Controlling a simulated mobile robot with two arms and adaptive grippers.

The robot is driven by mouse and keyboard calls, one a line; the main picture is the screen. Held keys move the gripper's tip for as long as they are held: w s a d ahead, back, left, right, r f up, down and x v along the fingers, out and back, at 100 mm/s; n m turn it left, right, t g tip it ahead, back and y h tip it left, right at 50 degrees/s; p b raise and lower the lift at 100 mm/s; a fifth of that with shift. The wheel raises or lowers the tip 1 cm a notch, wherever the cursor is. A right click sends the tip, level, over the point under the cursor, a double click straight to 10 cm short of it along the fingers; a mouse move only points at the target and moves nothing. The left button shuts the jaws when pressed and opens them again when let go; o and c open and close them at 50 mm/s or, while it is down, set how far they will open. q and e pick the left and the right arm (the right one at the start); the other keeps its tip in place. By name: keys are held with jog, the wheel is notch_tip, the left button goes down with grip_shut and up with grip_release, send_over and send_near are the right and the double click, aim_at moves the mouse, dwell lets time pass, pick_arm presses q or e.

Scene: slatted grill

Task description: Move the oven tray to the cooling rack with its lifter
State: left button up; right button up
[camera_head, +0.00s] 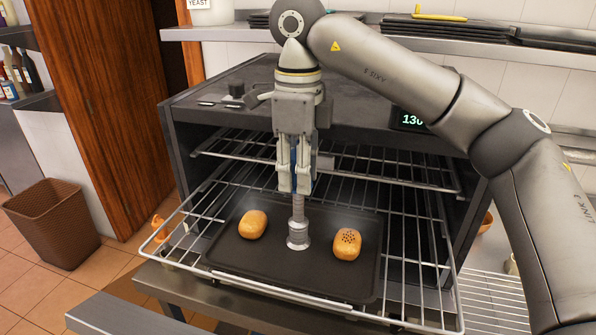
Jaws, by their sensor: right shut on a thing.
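The dark oven tray (300,275) sits on a wire oven rack (434,250) pulled out from the open oven. Two buns, one plain (253,224) and one seeded (347,244), lie on it. My right gripper (294,183) points straight down over the tray, shut on the lifter (298,228). The lifter is an upright metal shaft with a round foot between the buns; the foot appears to meet the tray. Blue shows between the fingers. A wire grid (490,300) at the lower right looks like the cooling rack, partly hidden by my arm. My left gripper is not in view.
The oven (210,112) has another rack (345,172) inside, above and behind the tray. A shelf (540,52) with dark trays runs along the back. A brown basket (52,222) stands on the floor at left. A small orange object (160,228) shows beside the pulled-out rack.

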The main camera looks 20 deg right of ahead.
jog(key=shift+m, duration=0.6)
jog(key=m, duration=0.3)
jog(key=shift+b, duration=0.4)
jog(key=shift+m, duration=1.7)
jog(key=shift+m+b, duration=0.45)
jog(key=shift+m, duration=1.15)
